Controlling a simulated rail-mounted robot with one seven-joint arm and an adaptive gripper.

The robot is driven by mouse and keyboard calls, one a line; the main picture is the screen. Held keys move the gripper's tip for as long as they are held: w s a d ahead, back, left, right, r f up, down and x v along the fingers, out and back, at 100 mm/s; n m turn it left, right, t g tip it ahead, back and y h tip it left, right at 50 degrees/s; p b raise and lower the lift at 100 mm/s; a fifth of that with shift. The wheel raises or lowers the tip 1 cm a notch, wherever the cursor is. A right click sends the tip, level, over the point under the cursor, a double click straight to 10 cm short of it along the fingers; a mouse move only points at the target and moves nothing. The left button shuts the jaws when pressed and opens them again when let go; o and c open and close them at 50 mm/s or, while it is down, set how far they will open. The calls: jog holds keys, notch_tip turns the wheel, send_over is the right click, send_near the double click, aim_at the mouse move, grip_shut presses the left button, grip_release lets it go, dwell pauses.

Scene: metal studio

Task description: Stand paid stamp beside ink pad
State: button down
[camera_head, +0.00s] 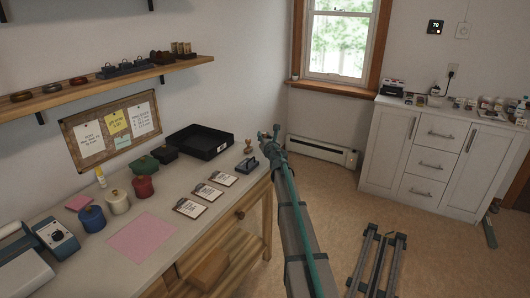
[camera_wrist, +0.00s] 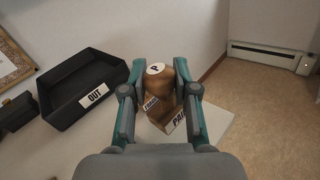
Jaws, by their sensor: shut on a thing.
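My gripper (camera_wrist: 160,88) is shut on a wooden stamp (camera_wrist: 157,84) in the wrist view, one finger on each side. Its round top carries a white disc with a letter P. A wooden block labelled PAID (camera_wrist: 180,123) and a label reading FRAG (camera_wrist: 151,104) show below the handle; the fingers partly hide them, and I cannot tell whether they belong to one stamp. In the head view my gripper (camera_head: 271,137) is at the counter's far right end, with a brown stamp (camera_head: 248,147) and a small dark block (camera_head: 251,163) by it. I cannot clearly identify the ink pad.
A black tray marked OUT (camera_head: 200,143) stands left of the gripper, against the wall. Several cards (camera_head: 207,191) lie along the counter's front edge. A wall shelf (camera_head: 110,83) holds round and upright items.

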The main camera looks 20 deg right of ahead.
jog(key=w+f, duration=0.1)
jog(key=w+d+f+b, duration=0.1)
jog(key=f, duration=0.1)
jog(key=shift+d, duration=0.1)
jog(key=shift+w+d+f+b, duration=0.15)
jog(key=shift+f+b, duration=0.35)
jog(key=shift+f, duration=0.4)
jog(key=shift+w+f+b, duration=0.15)
jog(key=shift+f+b, duration=0.3)
jog(key=shift+f, duration=0.4)
jog(key=shift+f, duration=0.1)
jog(key=shift+f, duration=0.15)
jog(key=c, duration=0.9)
grip_release()
jog(key=shift+r, duration=0.2)
